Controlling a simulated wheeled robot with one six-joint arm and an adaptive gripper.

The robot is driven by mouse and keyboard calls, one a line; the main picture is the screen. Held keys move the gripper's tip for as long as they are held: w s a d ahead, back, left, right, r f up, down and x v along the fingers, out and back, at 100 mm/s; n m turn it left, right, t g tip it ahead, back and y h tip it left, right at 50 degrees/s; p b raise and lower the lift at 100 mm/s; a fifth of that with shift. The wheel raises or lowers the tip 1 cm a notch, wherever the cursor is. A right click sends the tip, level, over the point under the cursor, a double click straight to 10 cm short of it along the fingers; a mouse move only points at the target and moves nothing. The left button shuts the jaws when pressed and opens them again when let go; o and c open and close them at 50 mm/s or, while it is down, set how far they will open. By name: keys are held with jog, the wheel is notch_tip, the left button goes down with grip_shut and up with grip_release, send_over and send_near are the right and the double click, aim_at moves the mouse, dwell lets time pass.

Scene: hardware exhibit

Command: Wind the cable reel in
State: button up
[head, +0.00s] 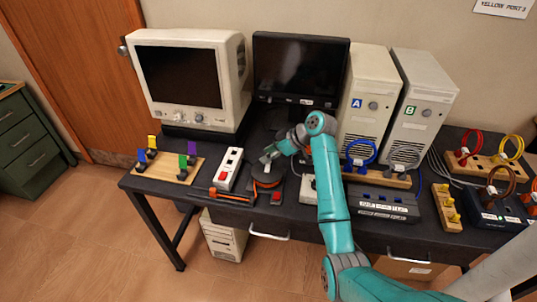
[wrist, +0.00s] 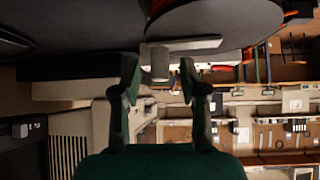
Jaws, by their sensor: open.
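The cable reel (head: 268,181) is a dark round drum with an orange band, lying on the dark table in front of the black monitor. In the wrist view the reel's dark disc (wrist: 225,22) fills the top, with a grey crank bar (wrist: 190,46) across it and a grey knob (wrist: 160,66). My gripper (head: 271,154) is at the reel, partly covering it in the head view. In the wrist view my gripper (wrist: 159,72) is open, its two fingers on either side of the knob with gaps visible. The cable's full run is hidden.
A white power strip (head: 229,168) with a red switch stands left of the reel. A wooden board with coloured levers (head: 168,166) lies farther left. The monitor (head: 299,70) and computer towers (head: 364,95) stand behind and to the right.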

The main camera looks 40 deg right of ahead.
jog(key=shift+w+a+f, duration=0.1)
jog(key=shift+f, duration=0.05)
grip_shut()
